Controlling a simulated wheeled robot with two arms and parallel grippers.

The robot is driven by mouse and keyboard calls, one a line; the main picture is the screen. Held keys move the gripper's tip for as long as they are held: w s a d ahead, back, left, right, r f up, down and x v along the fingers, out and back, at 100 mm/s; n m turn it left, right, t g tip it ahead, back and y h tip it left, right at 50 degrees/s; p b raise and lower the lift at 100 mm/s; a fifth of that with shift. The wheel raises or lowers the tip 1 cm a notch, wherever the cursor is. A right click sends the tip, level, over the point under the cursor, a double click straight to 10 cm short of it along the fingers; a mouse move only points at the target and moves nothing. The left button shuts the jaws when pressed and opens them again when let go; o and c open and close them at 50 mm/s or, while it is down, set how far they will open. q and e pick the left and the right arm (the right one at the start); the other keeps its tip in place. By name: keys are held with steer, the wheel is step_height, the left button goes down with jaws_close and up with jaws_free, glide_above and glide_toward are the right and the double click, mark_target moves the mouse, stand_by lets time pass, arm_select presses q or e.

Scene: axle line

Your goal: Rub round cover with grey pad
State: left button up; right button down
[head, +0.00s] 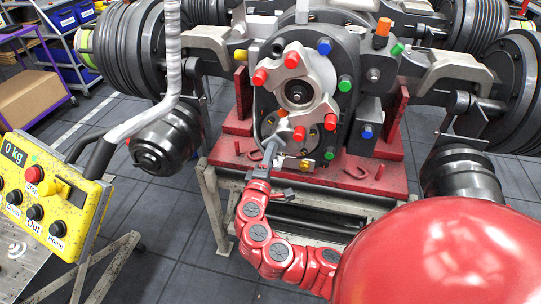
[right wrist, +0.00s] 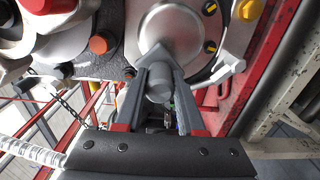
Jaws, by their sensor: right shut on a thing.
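My right gripper (head: 270,148) reaches up on its red arm to the lower front of the axle housing. It also shows in the right wrist view (right wrist: 159,88), its two grey fingers shut on the knob of the grey pad (right wrist: 158,82). The pad's angled top lies in front of the round cover (right wrist: 178,32), a smooth silver disc with yellow-marked bolts at its right. I cannot tell whether pad and cover touch. In the head view the cover is mostly hidden behind the silver bracket and my gripper. My left gripper is not in view.
A silver bracket (head: 308,78) with red caps (head: 291,60) sits just above my gripper. A red stand (head: 340,178) lies below. A white lever (right wrist: 228,72) is close right of the pad. A yellow control box (head: 52,195) stands at left.

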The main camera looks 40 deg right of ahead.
mark_target(283, 147)
steer(key=shift+x, duration=1.1)
steer(key=shift+s+d+r+p, duration=0.1)
steer(key=shift+s+d+p, duration=0.6)
steer(key=shift+s+d, duration=0.55)
steer(key=shift+s, duration=0.35)
steer(key=shift+d, duration=0.1)
steer(key=shift+w+a+b, duration=0.55)
steer(key=shift+b, duration=0.15)
steer(key=shift+w+a+b, duration=0.7)
steer(key=shift+w+a, duration=0.15)
steer(key=shift+w, duration=0.25)
